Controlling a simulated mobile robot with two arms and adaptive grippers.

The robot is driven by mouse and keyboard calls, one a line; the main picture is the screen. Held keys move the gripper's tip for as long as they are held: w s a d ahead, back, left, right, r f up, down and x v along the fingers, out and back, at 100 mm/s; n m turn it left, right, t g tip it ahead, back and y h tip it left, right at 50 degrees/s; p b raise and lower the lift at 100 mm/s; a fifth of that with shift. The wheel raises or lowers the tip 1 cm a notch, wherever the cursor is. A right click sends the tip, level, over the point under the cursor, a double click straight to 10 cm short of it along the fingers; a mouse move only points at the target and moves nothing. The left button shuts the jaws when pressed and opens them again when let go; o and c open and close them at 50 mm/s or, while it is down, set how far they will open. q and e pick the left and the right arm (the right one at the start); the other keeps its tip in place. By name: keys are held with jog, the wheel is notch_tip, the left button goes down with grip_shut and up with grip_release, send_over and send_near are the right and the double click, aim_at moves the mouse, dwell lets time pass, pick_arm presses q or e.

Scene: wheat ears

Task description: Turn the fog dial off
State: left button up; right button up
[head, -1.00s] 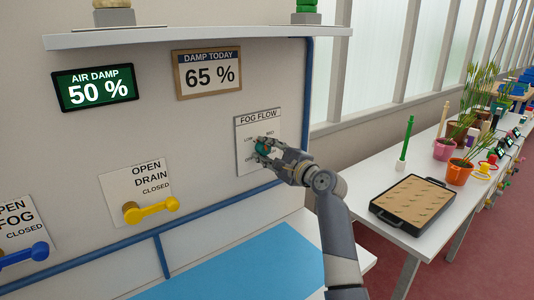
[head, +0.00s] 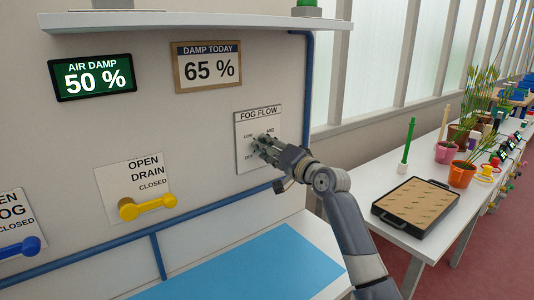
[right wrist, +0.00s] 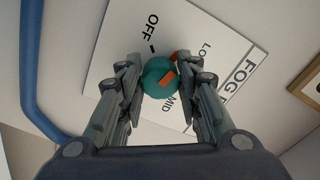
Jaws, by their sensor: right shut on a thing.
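The fog dial (right wrist: 159,77) is a round teal knob with orange marks, on the white FOG FLOW panel (head: 244,127) on the wall. In the right wrist view one orange mark sticks out at its upper right, on the side of the LOW label; OFF is printed to its upper left and MID below. My right gripper (right wrist: 157,85) is shut on the dial, one finger on each side. In the head view the right gripper (head: 263,146) covers the dial and part of the labels. My left gripper is not in view.
A yellow drain lever (head: 147,206) and a blue fog lever (head: 22,247) are on the wall to the left. A blue pipe (head: 215,214) runs below the panel. A shelf (head: 175,20) juts out above. A table with a tray (head: 384,215) and potted plants stands at the right.

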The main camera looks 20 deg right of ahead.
jog(key=n+b, duration=0.1)
jog(key=n, duration=0.4)
jog(key=n+b, duration=0.1)
jog(key=n, duration=0.5)
jog(key=shift+d+f, duration=0.15)
jog(key=shift+w+n, duration=0.1)
jog(key=shift+n, duration=0.4)
jog(key=o, duration=1)
jog(key=shift+o, duration=0.2)
jog(key=v, duration=1.2)
